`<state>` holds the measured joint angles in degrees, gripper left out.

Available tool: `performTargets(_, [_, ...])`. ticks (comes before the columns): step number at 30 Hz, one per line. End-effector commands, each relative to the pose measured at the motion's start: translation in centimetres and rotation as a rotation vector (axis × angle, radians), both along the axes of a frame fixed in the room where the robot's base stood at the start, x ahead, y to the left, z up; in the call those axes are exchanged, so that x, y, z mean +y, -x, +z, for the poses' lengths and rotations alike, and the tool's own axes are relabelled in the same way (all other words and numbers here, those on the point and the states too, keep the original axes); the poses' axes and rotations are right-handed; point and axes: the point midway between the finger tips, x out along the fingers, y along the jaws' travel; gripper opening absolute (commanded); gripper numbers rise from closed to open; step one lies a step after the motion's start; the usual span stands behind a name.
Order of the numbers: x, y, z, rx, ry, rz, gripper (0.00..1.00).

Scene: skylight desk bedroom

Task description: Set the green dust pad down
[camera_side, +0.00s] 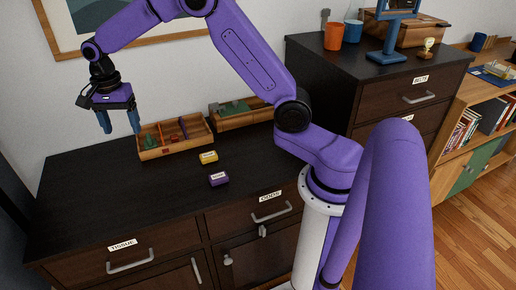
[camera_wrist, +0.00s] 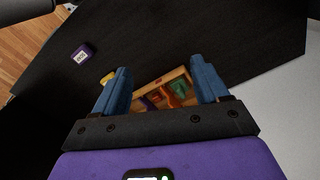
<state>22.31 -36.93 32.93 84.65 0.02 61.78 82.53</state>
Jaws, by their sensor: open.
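My gripper (camera_side: 119,123) is open and empty, hanging above the left part of the dark cabinet top. Its blue fingers stand apart in the wrist view (camera_wrist: 160,70). A wooden tray (camera_side: 178,150) with dividers stands to the right of the fingers in the side view. It shows between the fingers in the wrist view (camera_wrist: 158,80). A green piece (camera_side: 150,143) sits in its left part, and green also shows there in the wrist view (camera_wrist: 178,87). A second green piece (camera_side: 235,107) lies in the rear tray. I cannot tell which is the dust pad.
A yellow labelled block (camera_side: 208,157) and a purple labelled block (camera_side: 219,179) lie in front of the trays. The rear wooden tray (camera_side: 245,118) stands by the wall. The front left of the cabinet top (camera_side: 110,205) is clear. A taller dark cabinet (camera_side: 330,85) stands at right.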

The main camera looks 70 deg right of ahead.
Motion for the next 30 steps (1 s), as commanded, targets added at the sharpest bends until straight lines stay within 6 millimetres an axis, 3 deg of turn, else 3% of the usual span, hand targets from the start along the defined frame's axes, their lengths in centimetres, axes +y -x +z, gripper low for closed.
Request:
performTargets(6, [4.2,8.7,2.6,-0.009,0.002,0.533,0.74])
performTargets(13, [5.6,18.7,3.8,-0.018,0.005,1.096,0.74])
performTargets(21, [3.4,30.2,3.6,-0.029,0.010,1.752,0.74])
performTargets(24, [2.0,33.5,3.1,-0.032,0.012,1.961,0.74])
performTargets(30, [-0.1,37.3,2.3,-0.036,0.013,2.228,0.74])
